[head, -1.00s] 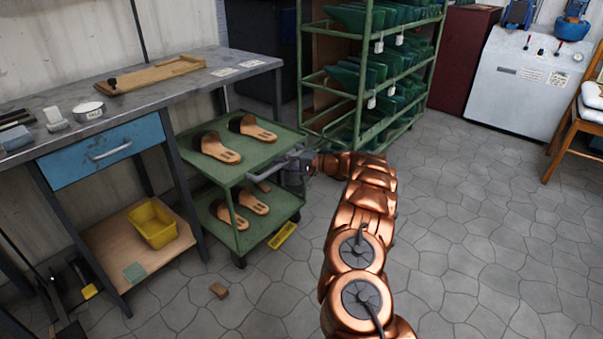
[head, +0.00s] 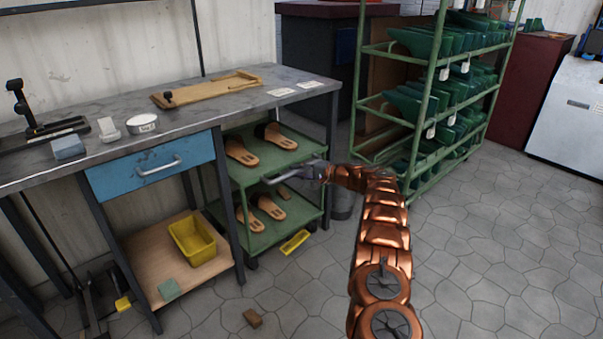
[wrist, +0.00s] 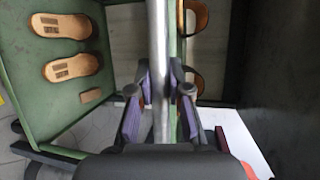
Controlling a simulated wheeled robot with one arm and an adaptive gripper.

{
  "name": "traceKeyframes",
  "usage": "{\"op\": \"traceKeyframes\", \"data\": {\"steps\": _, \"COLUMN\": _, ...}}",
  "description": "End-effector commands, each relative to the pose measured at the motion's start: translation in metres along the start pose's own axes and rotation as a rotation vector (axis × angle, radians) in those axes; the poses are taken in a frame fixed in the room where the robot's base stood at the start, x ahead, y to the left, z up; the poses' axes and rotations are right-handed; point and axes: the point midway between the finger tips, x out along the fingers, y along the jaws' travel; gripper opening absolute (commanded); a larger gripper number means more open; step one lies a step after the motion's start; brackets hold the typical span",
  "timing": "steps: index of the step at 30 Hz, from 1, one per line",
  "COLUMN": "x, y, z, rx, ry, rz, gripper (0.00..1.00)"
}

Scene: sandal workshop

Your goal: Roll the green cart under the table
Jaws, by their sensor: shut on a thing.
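The green cart (head: 299,150) stands at the table's right section, its left and rear part beneath the tabletop. Its front side and grey handle (head: 290,177) stick out in front. The grey-topped table (head: 222,108) has dark legs on both sides of the cart. Pairs of tan sandals lie on the cart's upper and lower shelves. My gripper (head: 318,173) is shut on the handle at the cart's front right. In the wrist view the gripper's fingers (wrist: 160,95) close around the handle bar (wrist: 159,45). The cart's far wheels are hidden.
A yellow object (head: 295,242) lies on the floor by the cart's front right. A shelf under the drawer holds a yellow bin (head: 214,243). A green rack (head: 408,190) stands close on the right. Floor right of my arm is clear.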

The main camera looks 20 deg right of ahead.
Motion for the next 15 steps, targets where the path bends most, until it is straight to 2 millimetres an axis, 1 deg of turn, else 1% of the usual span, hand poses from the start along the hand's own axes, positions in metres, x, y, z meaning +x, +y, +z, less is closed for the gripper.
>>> {"op": "traceKeyframes", "data": {"steps": 1, "x": -0.0014, "y": -0.0001, "z": -0.0024, "rx": 0.0, "ry": 0.007, "rz": 0.0, "gripper": 0.0}}
{"op": "traceKeyframes", "data": {"steps": 10, "x": -0.0008, "y": -0.0003, "z": -0.0023, "rx": 0.0, "ry": 0.007, "rz": -0.001, "gripper": 0.0}}
{"op": "traceKeyframes", "data": {"steps": 11, "x": -0.0008, "y": -0.0003, "z": -0.0023, "rx": 0.0, "ry": 0.007, "rz": -0.001, "gripper": 0.19}}
{"op": "traceKeyframes", "data": {"steps": 15, "x": -0.0008, "y": -0.0003, "z": -0.002, "rx": 0.0, "ry": 0.006, "rz": -0.001, "gripper": 0.34}}
